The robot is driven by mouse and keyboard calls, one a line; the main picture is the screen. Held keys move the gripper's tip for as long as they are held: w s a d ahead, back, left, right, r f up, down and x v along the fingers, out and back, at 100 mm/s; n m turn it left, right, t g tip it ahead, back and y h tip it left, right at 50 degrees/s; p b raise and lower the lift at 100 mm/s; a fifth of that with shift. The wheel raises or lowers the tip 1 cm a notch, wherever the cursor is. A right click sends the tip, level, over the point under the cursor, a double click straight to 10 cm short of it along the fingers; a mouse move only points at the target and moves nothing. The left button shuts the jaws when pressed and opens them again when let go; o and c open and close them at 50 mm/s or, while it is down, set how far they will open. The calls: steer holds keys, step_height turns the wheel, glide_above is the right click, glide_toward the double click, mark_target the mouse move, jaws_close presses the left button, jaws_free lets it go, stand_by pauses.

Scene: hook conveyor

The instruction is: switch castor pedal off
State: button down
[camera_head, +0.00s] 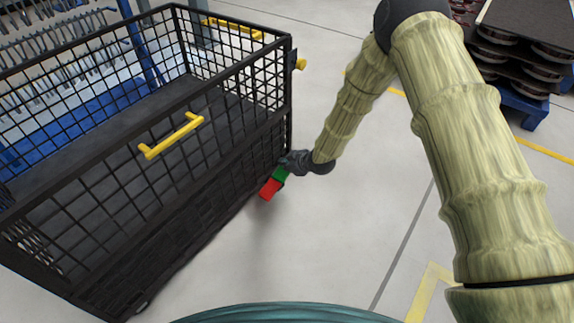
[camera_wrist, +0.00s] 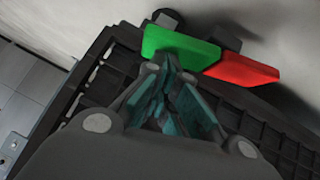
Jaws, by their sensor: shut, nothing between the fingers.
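Open grey floor (camera_head: 340,240) lies right of the cart. A blue pallet with stacked dark parts (camera_head: 520,60) stands at the upper right.

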steer(key=shift+w+d+f+m+g+p, duration=0.25)
steer(key=shift+m+g+p, duration=0.2)
steer(key=shift+p, duration=0.6)
steer(key=shift+w+f+p, duration=0.2)
steer(key=shift+f+p, duration=0.1)
steer(key=shift+p, duration=0.15)
steer(key=shift+w+d+f+p, duration=0.25)
steer(key=shift+f+p, duration=0.1)
steer(key=shift+p, duration=0.15)
steer(key=shift+w+d+f+p, duration=0.1)
steer(key=shift+w+f+p, duration=0.2)
steer(key=shift+f, duration=0.3)
steer(key=shift+f, duration=0.1)
